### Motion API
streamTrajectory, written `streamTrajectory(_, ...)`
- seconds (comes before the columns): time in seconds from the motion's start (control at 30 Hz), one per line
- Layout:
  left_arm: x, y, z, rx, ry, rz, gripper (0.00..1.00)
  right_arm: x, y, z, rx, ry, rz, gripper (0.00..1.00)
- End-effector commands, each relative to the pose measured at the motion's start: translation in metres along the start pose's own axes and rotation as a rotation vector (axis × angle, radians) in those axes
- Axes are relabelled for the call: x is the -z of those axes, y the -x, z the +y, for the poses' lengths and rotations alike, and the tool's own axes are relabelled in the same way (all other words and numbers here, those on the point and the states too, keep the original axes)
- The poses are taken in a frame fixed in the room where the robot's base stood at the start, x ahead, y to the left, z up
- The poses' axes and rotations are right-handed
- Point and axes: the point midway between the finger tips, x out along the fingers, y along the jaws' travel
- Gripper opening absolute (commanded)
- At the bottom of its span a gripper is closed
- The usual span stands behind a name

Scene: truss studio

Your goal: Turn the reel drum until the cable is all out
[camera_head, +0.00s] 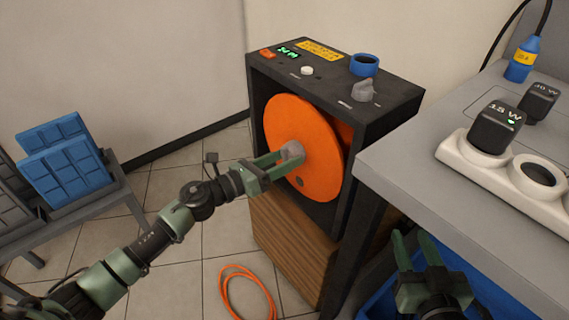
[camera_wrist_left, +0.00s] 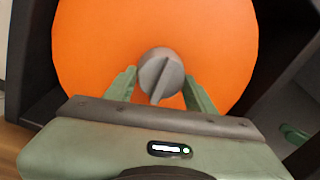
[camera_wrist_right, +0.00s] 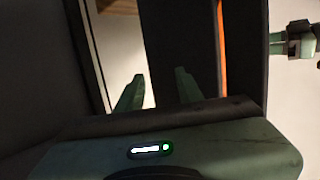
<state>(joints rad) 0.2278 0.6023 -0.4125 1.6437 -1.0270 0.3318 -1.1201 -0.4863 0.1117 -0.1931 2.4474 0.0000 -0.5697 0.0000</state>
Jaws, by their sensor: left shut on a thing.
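The reel drum (camera_head: 318,128) is a large orange disc set in an open-fronted black housing (camera_head: 390,103). A grey knob (camera_head: 291,150) sits at its middle. My left gripper (camera_head: 281,160) is shut on this knob, one finger on each side. In the left wrist view the knob (camera_wrist_left: 161,75) shows a raised ridge, with the orange drum (camera_wrist_left: 210,45) behind it. Orange cable (camera_head: 226,288) lies in a loop on the tiled floor below. My right gripper (camera_head: 418,258) is open and empty, beside the grey table. In the right wrist view it also looks empty (camera_wrist_right: 158,88).
The grey table (camera_head: 420,175) with a white socket strip (camera_head: 477,172) stands at right. A rack with blue panels (camera_head: 60,165) stands left.

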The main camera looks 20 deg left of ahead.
Motion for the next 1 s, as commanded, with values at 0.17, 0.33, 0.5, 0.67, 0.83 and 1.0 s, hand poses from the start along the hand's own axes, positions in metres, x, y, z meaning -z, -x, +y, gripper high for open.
streamTrajectory(0.17, 0.003, 0.0, 0.001, -0.001, -0.17, 0.018, 0.0, 0.033, -0.002, -0.005, 0.011, -0.003, 0.18, 0.36)
streamTrajectory(0.33, 0.002, 0.0, 0.001, -0.003, -0.331, 0.03, 0.0, 0.061, 0.003, -0.009, 0.02, -0.006, 0.329, 0.36)
streamTrajectory(0.5, 0.002, 0.001, 0.002, -0.006, -0.491, 0.044, 0.0, 0.083, 0.01, -0.011, 0.026, -0.009, 0.451, 0.36)
streamTrajectory(0.67, 0.0, 0.001, 0.002, -0.008, -0.644, 0.056, 0.0, 0.099, 0.017, -0.013, 0.031, -0.012, 0.539, 0.36)
streamTrajectory(0.83, -0.001, 0.001, 0.002, -0.012, -0.8, 0.069, 0.0, 0.108, 0.023, -0.014, 0.034, -0.014, 0.595, 0.36)
streamTrajectory(1.0, -0.002, 0.001, 0.002, -0.013, -0.938, 0.08, 0.0, 0.112, 0.025, -0.015, 0.035, -0.015, 0.615, 0.36)
